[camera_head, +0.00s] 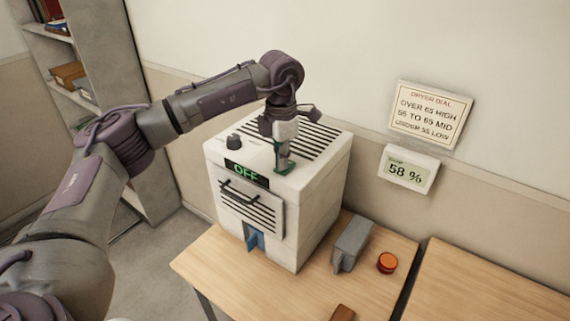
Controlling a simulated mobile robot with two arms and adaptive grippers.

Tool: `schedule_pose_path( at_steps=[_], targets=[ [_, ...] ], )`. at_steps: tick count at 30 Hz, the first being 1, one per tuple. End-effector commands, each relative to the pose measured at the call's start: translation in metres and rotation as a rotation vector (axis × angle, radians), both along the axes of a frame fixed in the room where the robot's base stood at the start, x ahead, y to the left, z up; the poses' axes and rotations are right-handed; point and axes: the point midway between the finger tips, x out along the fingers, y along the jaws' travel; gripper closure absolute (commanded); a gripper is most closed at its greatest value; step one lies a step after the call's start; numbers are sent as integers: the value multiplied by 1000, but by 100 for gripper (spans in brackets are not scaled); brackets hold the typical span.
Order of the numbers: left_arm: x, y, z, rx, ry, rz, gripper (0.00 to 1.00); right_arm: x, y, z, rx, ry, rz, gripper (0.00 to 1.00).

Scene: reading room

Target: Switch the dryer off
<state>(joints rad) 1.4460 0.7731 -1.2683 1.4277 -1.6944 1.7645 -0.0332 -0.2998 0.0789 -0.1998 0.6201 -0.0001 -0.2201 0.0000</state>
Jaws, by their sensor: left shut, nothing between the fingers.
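The dryer (320,210) is a white box with slotted vents on its top and front, standing on a wooden table. Its display (246,170) reads OFF in green. A dark dial knob (235,141) sits on its top near the front left corner. My left gripper (284,168) points down at the top of the dryer, near the front edge and to the right of the knob. It is shut and holds nothing. Its tips hide the spot below them, and I cannot tell whether they touch the surface. My right gripper is not in view.
The table (225,283) also holds a grey block-like object (351,243), an orange round piece (387,263) and a brown object (342,313). A blue item (253,238) shows at the dryer's lower front. The wall gauge (408,169) reads 58 %, below a dial sign (431,113).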

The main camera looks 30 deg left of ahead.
Motion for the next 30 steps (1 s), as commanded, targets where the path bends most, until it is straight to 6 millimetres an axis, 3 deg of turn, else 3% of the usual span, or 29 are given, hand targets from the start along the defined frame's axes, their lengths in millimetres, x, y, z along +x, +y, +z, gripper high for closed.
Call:
schedule_pose_path(
  at_steps=[5,30],
  targets=[
    [-2,0,4,2,10,-2,100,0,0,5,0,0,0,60],
    [-1,0,69,1,6,-1,100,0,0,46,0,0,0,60]
  ],
)
